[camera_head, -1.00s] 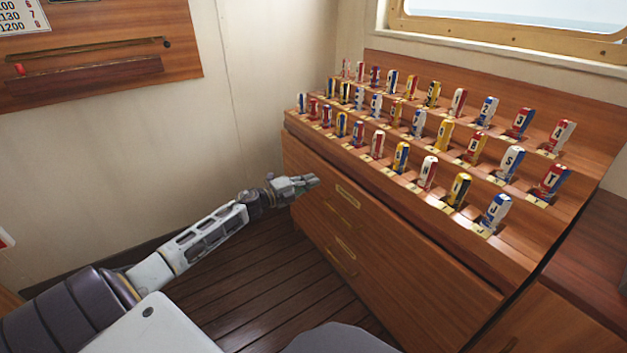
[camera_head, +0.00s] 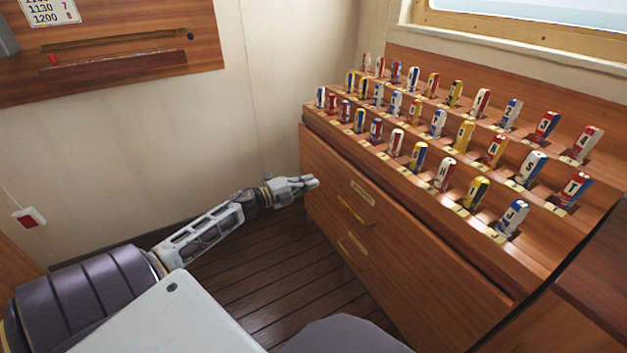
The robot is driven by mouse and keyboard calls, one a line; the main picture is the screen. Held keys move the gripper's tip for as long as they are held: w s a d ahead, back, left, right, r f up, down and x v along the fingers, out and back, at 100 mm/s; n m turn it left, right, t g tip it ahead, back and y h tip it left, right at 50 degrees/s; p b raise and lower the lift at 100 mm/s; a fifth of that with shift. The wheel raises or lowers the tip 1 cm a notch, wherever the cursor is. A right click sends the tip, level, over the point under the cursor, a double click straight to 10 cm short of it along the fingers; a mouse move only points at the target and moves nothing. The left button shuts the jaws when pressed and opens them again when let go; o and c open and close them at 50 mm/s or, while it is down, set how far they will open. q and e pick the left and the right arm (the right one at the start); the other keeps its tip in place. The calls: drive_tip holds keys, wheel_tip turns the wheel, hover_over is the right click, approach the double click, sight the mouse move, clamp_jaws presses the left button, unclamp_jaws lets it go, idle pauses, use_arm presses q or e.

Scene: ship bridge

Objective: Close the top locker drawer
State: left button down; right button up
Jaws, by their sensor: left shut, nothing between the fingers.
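The wooden locker (camera_head: 420,285) stands at the right. Its top drawer (camera_head: 330,172) has a brass label plate (camera_head: 363,193) and a handle (camera_head: 356,212). The top drawer front looks about flush with the locker; a small gap cannot be made out. My left gripper (camera_head: 314,182) is shut and empty. Its fingertips overlap the left edge of the top drawer front, left of the label plate; whether they touch it cannot be told. My right gripper is not in view.
A lower drawer handle (camera_head: 352,256) sits below. Several signal flags (camera_head: 446,174) stand in rows on the sloped locker top. Wooden floor (camera_head: 285,275) is clear before the locker. A wall panel (camera_head: 110,45) hangs at upper left.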

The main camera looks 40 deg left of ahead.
use_arm(q)
drive_tip(key=shift+s+a, duration=0.15)
drive_tip(key=shift+s, duration=0.15)
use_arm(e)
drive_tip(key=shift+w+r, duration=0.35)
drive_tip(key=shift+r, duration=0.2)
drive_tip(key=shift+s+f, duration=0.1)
